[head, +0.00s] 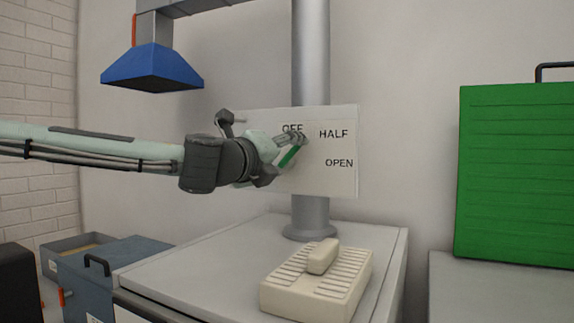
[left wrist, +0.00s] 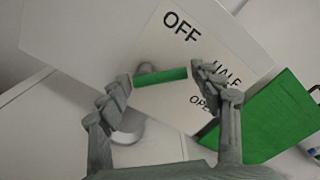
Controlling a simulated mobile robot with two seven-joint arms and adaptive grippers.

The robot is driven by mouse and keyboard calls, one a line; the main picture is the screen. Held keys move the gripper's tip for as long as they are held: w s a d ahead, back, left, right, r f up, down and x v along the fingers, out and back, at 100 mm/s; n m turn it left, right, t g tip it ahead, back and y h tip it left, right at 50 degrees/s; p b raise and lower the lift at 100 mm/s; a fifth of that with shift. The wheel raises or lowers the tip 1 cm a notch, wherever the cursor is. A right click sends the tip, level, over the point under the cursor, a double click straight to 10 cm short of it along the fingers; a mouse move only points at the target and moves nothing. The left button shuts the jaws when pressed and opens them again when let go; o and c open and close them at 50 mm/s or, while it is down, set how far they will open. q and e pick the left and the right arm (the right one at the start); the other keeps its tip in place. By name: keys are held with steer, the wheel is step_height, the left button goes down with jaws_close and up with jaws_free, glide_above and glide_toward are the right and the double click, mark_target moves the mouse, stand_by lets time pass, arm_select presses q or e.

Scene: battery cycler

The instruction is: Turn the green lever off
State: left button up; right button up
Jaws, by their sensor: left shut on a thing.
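The green lever (head: 289,157) is a short green bar in front of a white panel (head: 320,180) marked OFF, HALF and OPEN. In the head view it slants below the OFF label, its upper end close to my fingertips. My left gripper (head: 294,145) reaches in from the left and is shut on the lever. In the left wrist view the green lever (left wrist: 160,76) spans between the two fingertips of my left gripper (left wrist: 163,78), below the OFF label. The lever's pivot is hidden. My right gripper is not in view.
The panel is on a grey vertical pole (head: 311,60) standing on a grey cabinet (head: 215,262). A cream ridged block (head: 290,300) sits on the cabinet top. A blue hood (head: 152,72) hangs above my left arm. A large green box (head: 515,175) stands at the right.

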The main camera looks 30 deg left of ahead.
arm_select(q)
steer(key=shift+a+r+n+b, duration=0.1)
steer(key=shift+a+n+b, duration=0.2)
steer(key=shift+n, duration=1.15)
steer(key=shift+a+r+n+b, duration=0.15)
steer(key=shift+n+b, duration=0.25)
steer(key=shift+n, duration=1.1)
steer(key=shift+a+n+b, duration=0.2)
steer(key=shift+n+b, duration=0.15)
steer(key=shift+n, duration=1.1)
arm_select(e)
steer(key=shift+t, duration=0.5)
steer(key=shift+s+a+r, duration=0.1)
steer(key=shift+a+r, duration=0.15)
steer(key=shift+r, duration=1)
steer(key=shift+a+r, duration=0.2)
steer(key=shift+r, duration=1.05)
arm_select(q)
steer(key=o, duration=1.2)
steer(key=shift+c, duration=0.2)
